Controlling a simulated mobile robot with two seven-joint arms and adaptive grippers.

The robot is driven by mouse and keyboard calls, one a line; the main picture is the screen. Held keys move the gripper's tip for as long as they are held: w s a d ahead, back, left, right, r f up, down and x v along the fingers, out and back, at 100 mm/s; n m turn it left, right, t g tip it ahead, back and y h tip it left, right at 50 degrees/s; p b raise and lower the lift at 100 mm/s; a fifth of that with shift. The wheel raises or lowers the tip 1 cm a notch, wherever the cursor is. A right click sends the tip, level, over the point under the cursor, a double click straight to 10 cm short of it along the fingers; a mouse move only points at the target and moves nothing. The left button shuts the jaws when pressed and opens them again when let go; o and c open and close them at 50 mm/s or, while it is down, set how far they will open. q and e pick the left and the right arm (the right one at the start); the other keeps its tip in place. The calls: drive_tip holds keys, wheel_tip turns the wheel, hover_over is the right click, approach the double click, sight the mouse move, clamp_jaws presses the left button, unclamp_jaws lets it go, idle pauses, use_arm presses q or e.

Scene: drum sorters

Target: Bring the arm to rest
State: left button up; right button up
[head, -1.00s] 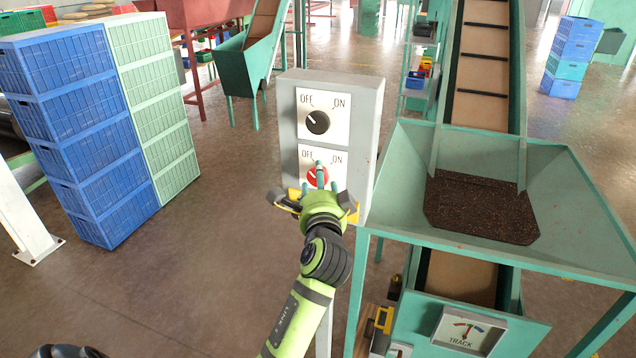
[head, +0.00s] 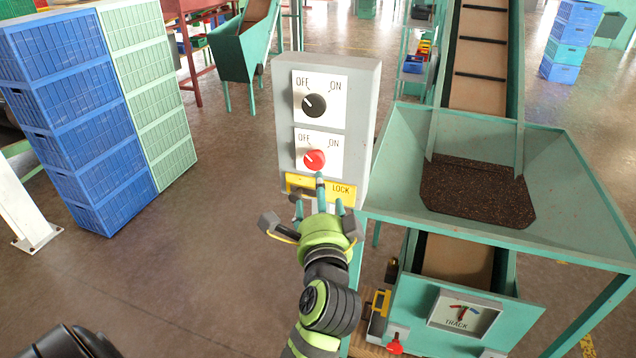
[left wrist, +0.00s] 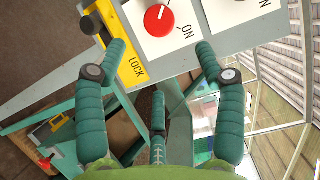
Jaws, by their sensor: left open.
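A grey control box (head: 368,130) carries a black knob (head: 314,105) and, below it, a red knob (head: 314,160), each between OFF and ON marks. Both pointers lean toward OFF. A yellow LOCK strip (head: 341,191) lies under the red knob. My left gripper (head: 320,200) is open and empty, its fingers just below the red knob, in front of the strip. In the left wrist view its green fingers (left wrist: 160,85) are spread, with the red knob (left wrist: 159,20) beyond them and the LOCK strip (left wrist: 130,60) at left. My right gripper is not in view.
A green hopper (head: 570,180) with dark grains and a conveyor stands close on the right. A TRACK gauge (head: 465,314) is below it. Stacked blue crates (head: 85,120) and pale green crates (head: 150,90) stand at left. The floor (head: 190,270) between is clear.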

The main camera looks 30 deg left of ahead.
use_arm(q)
drive_tip(key=shift+s+d, duration=0.4)
drive_tip(key=shift+s, duration=0.1)
drive_tip(key=w+d+f+m+g+h, duration=0.1)
drive_tip(key=d+f+h, duration=0.15)
drive_tip(key=f, duration=0.55)
drive_tip(key=w+d+f+h, duration=0.2)
drive_tip(key=d+f, duration=0.1)
drive_tip(key=f, duration=0.5)
drive_tip(key=w+d+f+m+g+h, duration=0.1)
drive_tip(key=d+f+h, duration=0.1)
drive_tip(key=f, duration=0.6)
drive_tip(key=s+d+f+n+g+h+b, duration=0.1)
drive_tip(key=s+d+f+g, duration=0.15)
drive_tip(key=f, duration=0.65)
drive_tip(key=s+d+f+g+h, duration=0.15)
drive_tip(key=s+f, duration=0.25)
drive_tip(key=f, duration=0.5)
drive_tip(key=s+a+f+n+g+h+b, duration=0.15)
drive_tip(key=s+f+n+g, duration=0.25)
drive_tip(key=s+f, duration=1.45)
drive_tip(key=s+a+f+n+g, duration=0.1)
drive_tip(key=s+a+f+n, duration=0.1)
drive_tip(key=s, duration=0.7)
drive_tip(key=s+a+f+n+g, duration=0.2)
drive_tip(key=s+a+f+n, duration=0.1)
drive_tip(key=s, duration=0.6)
drive_tip(key=shift+s+a+f+g, duration=0.15)
drive_tip(key=shift+a+f+g, duration=0.15)
drive_tip(key=shift+f, duration=0.15)
